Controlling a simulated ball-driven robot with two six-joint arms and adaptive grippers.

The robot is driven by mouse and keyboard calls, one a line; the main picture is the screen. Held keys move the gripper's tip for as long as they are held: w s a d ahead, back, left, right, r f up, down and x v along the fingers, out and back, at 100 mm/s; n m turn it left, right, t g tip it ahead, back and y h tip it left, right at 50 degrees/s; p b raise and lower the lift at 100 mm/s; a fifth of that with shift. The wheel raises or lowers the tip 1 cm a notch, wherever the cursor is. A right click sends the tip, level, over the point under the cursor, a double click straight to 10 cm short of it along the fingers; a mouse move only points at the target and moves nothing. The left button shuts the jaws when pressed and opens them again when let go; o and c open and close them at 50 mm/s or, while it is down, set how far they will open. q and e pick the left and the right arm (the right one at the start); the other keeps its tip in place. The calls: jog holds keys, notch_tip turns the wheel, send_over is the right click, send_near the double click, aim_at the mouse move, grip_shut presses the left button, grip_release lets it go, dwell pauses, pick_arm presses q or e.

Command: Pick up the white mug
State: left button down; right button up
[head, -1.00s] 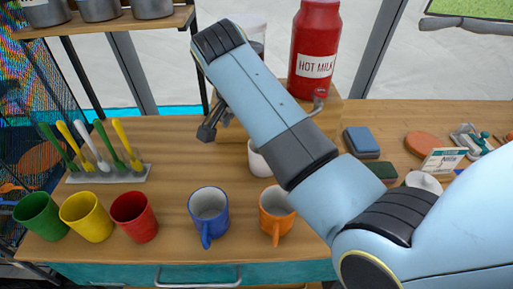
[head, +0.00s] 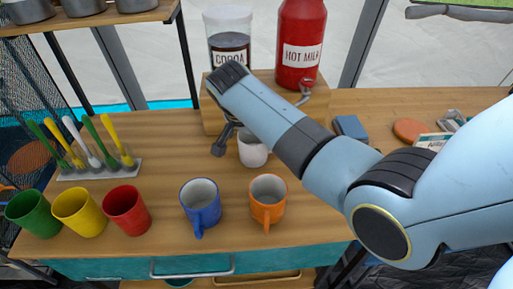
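The white mug (head: 253,152) stands upright on the wooden counter (head: 165,170), behind the blue and orange mugs. My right arm crosses in front of its upper right part. My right gripper (head: 220,150) is mostly hidden behind the arm. One dark finger shows just left of the white mug, pointing down. I cannot tell whether it touches the mug or how wide the gripper is open. My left gripper is not in view.
A blue mug (head: 201,206) and an orange mug (head: 268,202) stand in front. Red (head: 127,210), yellow (head: 79,211) and green (head: 33,213) cups line the left. A cocoa jar (head: 229,50) and red hot milk dispenser (head: 301,45) stand behind on a wooden riser. A spoon rack (head: 100,169) sits at left.

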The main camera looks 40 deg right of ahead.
jog(key=c, duration=1.4)
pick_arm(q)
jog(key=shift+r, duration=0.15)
pick_arm(e)
jog(key=shift+r, duration=0.15)
